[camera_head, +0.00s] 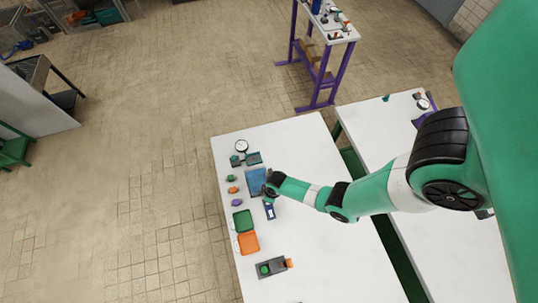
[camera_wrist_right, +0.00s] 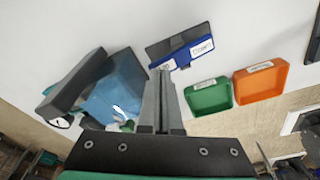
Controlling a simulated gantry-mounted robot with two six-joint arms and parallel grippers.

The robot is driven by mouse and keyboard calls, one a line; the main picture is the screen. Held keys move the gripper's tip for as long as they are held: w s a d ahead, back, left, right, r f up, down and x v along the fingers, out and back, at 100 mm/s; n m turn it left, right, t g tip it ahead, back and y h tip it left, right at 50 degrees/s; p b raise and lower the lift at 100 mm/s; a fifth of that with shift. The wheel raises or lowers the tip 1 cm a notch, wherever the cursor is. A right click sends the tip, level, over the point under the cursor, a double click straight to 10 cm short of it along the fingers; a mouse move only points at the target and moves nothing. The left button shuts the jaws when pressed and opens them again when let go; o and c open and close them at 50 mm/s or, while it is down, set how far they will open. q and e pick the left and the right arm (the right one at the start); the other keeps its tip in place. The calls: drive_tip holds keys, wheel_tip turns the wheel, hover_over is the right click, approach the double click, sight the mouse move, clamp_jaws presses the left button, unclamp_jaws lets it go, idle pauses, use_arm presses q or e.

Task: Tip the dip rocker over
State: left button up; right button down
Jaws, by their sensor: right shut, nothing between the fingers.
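The rocker (camera_wrist_right: 180,46) is a dark grey and blue block with white labels, one of which seems to read "Down". It lies on the white table beyond my right fingertips in the wrist view. In the head view it shows as a small dark and blue piece (camera_head: 269,211) just below my right gripper (camera_head: 268,189). My right gripper (camera_wrist_right: 160,74) is shut and empty, its tips appearing close to the rocker's near, labelled edge. I cannot tell whether they touch. Which way the rocker is tilted is unclear. My left gripper is not in view.
A blue box (camera_wrist_right: 116,92) with a dark grey part stands left of the fingers in the wrist view. A green tray (camera_wrist_right: 209,97) and an orange tray (camera_wrist_right: 261,82) lie to the right. A gauge (camera_head: 241,146) and small coloured pieces line the table's left side. The table's right part is clear.

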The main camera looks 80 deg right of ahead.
drive_tip(key=shift+f+b, duration=0.65)
drive_tip(key=shift+f, duration=0.2)
drive_tip(key=shift+s+f, duration=0.1)
wheel_tip(320, 180, up, 9)
drive_tip(key=p, duration=0.8)
drive_tip(key=shift+f, duration=0.15)
